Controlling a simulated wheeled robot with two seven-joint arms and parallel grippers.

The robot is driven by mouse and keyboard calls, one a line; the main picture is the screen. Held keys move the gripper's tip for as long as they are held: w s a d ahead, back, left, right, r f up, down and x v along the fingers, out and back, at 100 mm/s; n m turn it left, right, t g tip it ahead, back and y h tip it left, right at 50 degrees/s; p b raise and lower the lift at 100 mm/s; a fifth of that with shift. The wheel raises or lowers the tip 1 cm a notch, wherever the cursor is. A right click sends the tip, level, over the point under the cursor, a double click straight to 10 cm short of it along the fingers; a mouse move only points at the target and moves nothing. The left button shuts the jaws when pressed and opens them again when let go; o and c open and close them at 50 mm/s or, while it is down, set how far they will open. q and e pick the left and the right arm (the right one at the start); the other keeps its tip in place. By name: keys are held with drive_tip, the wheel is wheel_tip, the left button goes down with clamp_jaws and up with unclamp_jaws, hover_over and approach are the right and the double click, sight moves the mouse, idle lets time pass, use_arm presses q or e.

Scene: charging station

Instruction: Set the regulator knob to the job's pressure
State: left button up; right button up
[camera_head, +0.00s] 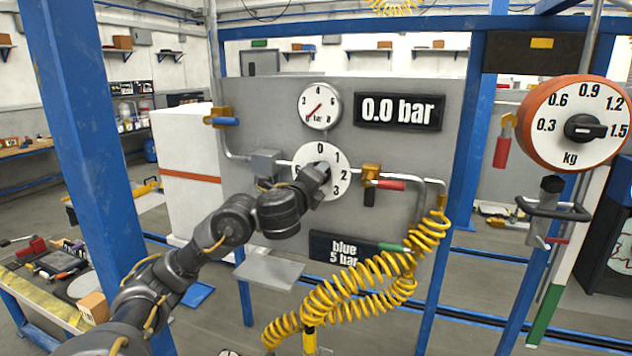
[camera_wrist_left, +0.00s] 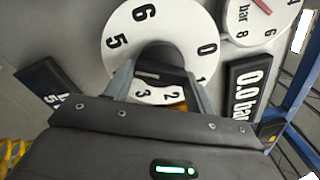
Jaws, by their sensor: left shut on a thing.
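The regulator dial (camera_head: 304,157) is a white disc numbered from 0 upward, on the grey panel; it also fills the top of the left wrist view (camera_wrist_left: 118,22). My left gripper (camera_head: 322,169) is shut on the dark knob (camera_wrist_left: 163,58) at the dial's middle, one finger on each side. The gripper hides much of the knob and part of the dial in the head view. The round pressure gauge (camera_head: 320,106) above has a red needle pointing lower left. The display (camera_head: 398,111) reads 0.0 bar. A sign (camera_head: 343,248) below reads "blue 5 bar". My right gripper is not in view.
A red-handled valve (camera_head: 390,184) and a yellow coiled hose (camera_head: 345,312) are right of and below the dial. A blue-handled valve (camera_head: 222,120) is at upper left. A small grey shelf (camera_head: 268,270) juts out below. An orange kg dial (camera_head: 570,125) stands at right.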

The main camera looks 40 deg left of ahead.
use_arm(q)
drive_tip(key=shift+f+m, duration=0.15)
drive_tip(key=shift+m, duration=1.15)
drive_tip(key=o, duration=1)
